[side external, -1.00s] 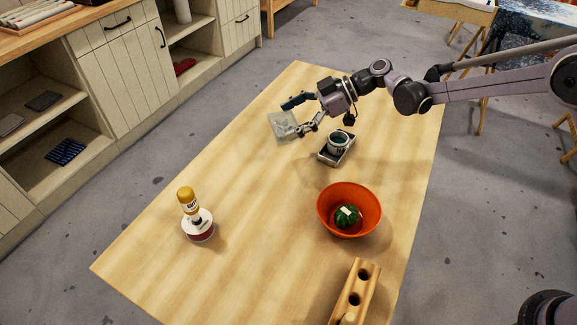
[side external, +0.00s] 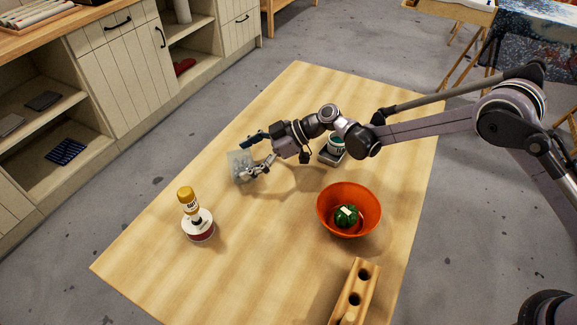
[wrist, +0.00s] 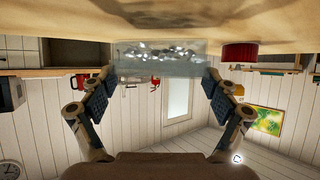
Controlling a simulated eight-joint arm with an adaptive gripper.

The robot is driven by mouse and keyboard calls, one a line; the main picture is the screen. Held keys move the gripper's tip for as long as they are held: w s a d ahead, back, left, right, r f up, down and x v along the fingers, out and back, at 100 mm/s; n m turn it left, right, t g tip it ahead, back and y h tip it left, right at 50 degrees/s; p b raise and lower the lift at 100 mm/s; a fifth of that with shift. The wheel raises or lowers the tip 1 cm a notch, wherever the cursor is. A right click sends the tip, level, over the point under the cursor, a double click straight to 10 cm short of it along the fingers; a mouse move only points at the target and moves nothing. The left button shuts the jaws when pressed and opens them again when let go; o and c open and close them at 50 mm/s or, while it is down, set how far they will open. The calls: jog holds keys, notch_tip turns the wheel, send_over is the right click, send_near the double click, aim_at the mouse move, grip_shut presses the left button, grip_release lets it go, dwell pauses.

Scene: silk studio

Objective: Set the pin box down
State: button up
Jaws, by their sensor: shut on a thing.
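The pin box (side external: 237,168) is a clear, see-through box with small shiny bits inside. It is held out over the left middle part of the wooden table (side external: 265,265). My gripper (side external: 251,160) is shut on it, one finger on each side. In the wrist view the pin box (wrist: 160,58) spans between the fingertips, close to the tabletop, which shows at the top of that view. I cannot tell whether its base touches the table.
An orange bowl (side external: 335,220) holds a green object (side external: 346,217). A holed wooden block (side external: 352,297) is in front.

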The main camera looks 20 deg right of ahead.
jog(key=shift+f, duration=0.9)
jog(key=shift+f, duration=0.15)
jog(key=o, duration=1)
jog(key=shift+o, duration=0.2)
